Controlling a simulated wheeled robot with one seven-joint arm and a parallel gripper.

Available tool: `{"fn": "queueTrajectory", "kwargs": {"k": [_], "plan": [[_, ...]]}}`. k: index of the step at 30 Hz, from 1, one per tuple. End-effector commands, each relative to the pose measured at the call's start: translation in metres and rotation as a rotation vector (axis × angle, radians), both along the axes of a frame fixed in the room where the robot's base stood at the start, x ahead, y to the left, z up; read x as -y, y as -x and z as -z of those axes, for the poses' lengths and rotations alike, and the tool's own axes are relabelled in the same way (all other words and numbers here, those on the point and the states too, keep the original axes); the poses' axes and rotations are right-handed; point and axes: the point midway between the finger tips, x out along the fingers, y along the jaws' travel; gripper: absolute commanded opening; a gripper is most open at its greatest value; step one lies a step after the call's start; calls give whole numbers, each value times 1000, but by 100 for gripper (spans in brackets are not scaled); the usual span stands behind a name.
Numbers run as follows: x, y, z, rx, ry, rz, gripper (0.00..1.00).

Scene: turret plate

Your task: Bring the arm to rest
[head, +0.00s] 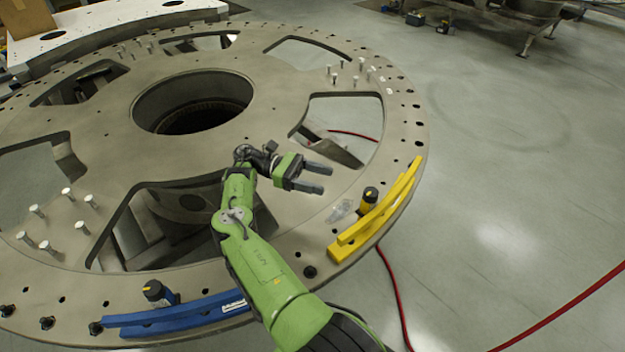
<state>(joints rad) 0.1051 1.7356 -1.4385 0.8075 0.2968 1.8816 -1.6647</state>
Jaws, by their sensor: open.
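My gripper (313,179) is at the end of my green arm (262,268), above the right part of the round turret plate (110,165). Its two dark fingers point right and stand apart with nothing between them. The arm reaches up from the bottom of the head view, with its wrist bent to the right. The gripper is near a cutout in the plate and left of the yellow curved piece (375,213). I cannot tell its exact height above the plate.
A blue curved piece (175,316) lies on the plate's near rim, partly hidden by my arm. Small yellow-and-black tools (370,195) (155,291) stand beside both curved pieces. Several upright pins (68,193) stick up from the plate. A red cable (395,290) crosses the floor. Open floor lies right.

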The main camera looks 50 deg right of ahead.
Motion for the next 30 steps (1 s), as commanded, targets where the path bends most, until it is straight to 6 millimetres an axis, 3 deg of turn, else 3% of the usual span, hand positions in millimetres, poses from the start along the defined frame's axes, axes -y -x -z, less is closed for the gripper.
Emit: {"fn": "queueTrajectory", "kwargs": {"k": [7, 24, 26, 30], "plan": [[-6, -17, 0, -1, 1, 1, 64], [-6, -17, -1, 3, 2, 2, 64], [-5, -16, -7, 30, 6, 10, 64], [3, 1, -48, 256, 31, 80, 64]]}}
